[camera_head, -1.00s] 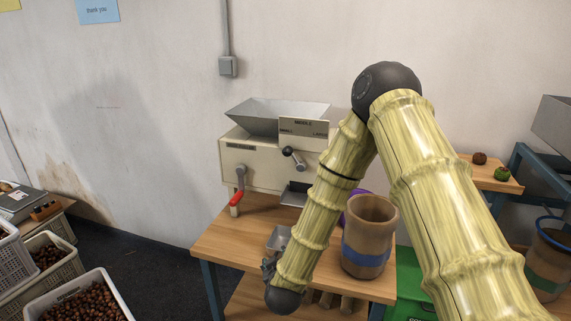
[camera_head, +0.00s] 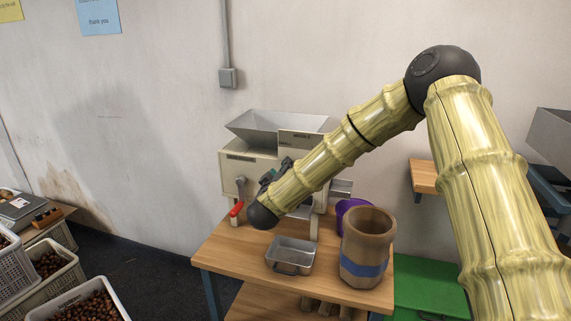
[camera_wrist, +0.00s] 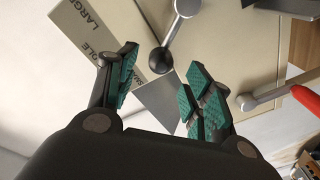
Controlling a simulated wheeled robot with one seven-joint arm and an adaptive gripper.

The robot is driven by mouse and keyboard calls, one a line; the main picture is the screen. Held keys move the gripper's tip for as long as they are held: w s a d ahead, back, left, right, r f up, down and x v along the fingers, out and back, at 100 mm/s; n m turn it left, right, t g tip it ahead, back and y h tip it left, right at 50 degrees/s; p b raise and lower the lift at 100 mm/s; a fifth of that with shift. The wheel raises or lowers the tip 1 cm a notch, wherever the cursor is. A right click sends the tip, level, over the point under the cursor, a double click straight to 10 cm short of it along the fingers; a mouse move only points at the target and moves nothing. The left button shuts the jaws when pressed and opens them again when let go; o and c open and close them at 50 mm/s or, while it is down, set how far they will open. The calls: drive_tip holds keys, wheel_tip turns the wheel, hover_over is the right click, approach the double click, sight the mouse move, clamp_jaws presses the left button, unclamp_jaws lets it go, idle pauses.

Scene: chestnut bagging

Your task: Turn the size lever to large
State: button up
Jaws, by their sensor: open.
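The size lever is a metal arm with a black ball knob (camera_wrist: 162,60) on the front of the cream machine (camera_head: 249,172). In the wrist view the knob lies beside the word SMALL on the grey size plate (camera_wrist: 158,103), and LARGE is at the plate's far end. My gripper (camera_wrist: 163,70) is open, its teal-padded fingers to either side of the knob in that view. I cannot tell whether they touch it. In the head view my gripper (camera_head: 277,170) is at the machine's front, and my arm hides the lever.
A crank with a red handle (camera_head: 237,209) is left of my gripper; the handle also shows in the wrist view (camera_wrist: 306,98). A metal tray (camera_head: 290,257), a brown pot with a blue band (camera_head: 367,247) and a purple container (camera_head: 348,207) stand on the wooden table (camera_head: 225,247).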

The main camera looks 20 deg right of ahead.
drive_tip(key=shift+p+x, duration=0.45)
drive_tip(key=shift+x, duration=1.75)
drive_tip(key=shift+c, duration=0.4)
clamp_jaws()
